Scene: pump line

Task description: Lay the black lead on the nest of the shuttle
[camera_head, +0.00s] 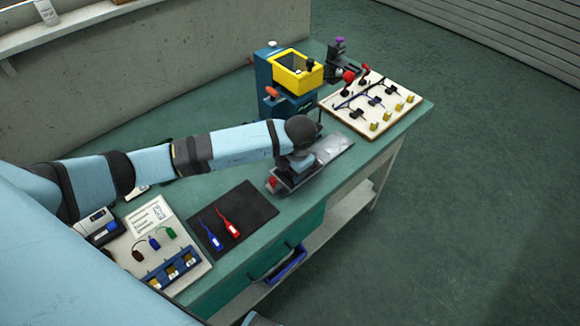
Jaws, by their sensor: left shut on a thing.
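My left gripper (299,166) reaches over the shuttle (283,188), a low grey carriage with a red end piece, near the right part of the bench. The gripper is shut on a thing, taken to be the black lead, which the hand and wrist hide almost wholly. The nest of the shuttle is also mostly hidden under the hand, so I cannot tell whether the lead touches it. No black lead can be made out on the dark mat (255,206). My right gripper is not in view.
A blue lead (211,233) and a red lead (228,223) lie on the mat. A blue press with a yellow box (297,74) stands behind the shuttle. A pale board with leads (345,114) is at the right end. A blue-compartment rack (172,268) stands at the front left.

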